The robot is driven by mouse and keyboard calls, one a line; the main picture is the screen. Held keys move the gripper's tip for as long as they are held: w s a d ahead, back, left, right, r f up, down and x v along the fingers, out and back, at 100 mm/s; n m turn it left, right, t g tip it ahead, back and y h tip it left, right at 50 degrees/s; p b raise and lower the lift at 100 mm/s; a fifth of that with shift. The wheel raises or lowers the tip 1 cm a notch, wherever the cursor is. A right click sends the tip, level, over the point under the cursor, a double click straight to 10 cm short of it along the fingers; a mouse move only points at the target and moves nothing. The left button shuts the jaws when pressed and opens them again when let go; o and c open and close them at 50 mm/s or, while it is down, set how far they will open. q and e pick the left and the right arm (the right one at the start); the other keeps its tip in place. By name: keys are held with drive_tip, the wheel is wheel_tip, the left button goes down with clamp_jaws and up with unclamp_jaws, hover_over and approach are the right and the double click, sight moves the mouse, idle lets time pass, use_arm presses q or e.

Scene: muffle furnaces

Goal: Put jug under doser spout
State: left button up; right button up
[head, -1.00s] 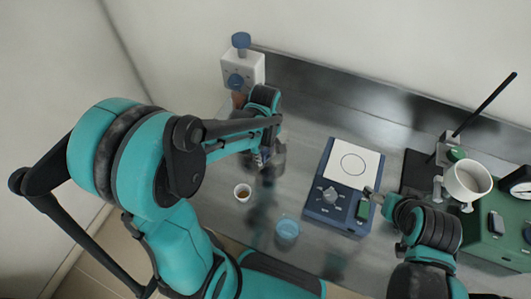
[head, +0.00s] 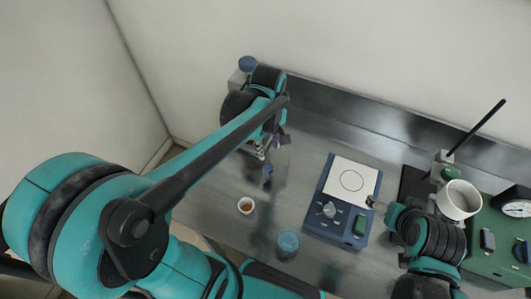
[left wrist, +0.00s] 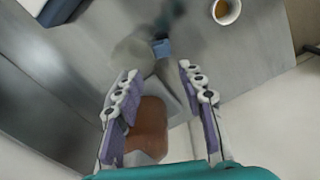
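A clear grey glass vessel (head: 278,163), which looks like the jug, stands near my left gripper (head: 263,152) in the head view. In the left wrist view it seems to be the blurred grey round shape (left wrist: 133,55) with a blue part, beyond the fingertips. My left gripper (left wrist: 158,82) is open, its fingers well apart. A brown part (left wrist: 148,130) shows between the fingers; I cannot tell whether they touch it. The doser's blue knob (head: 247,63) shows at the back left; my arm hides most of its body and the spout.
A small cup with amber liquid (head: 245,205) and a bluish beaker (head: 287,243) stand in front. The blue device (head: 325,225) with a white plate is mid-table. A white mug (head: 459,199) and green device (head: 484,262) are at right. A wall closes the back.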

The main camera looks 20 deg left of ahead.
use_arm(q)
drive_tip(key=s+r+m+t, duration=0.3)
drive_tip(key=s+m+t, duration=0.4)
drive_tip(key=m, duration=0.5)
drive_tip(key=shift+s+r+m, duration=0.15)
drive_tip(key=shift+m, duration=0.25)
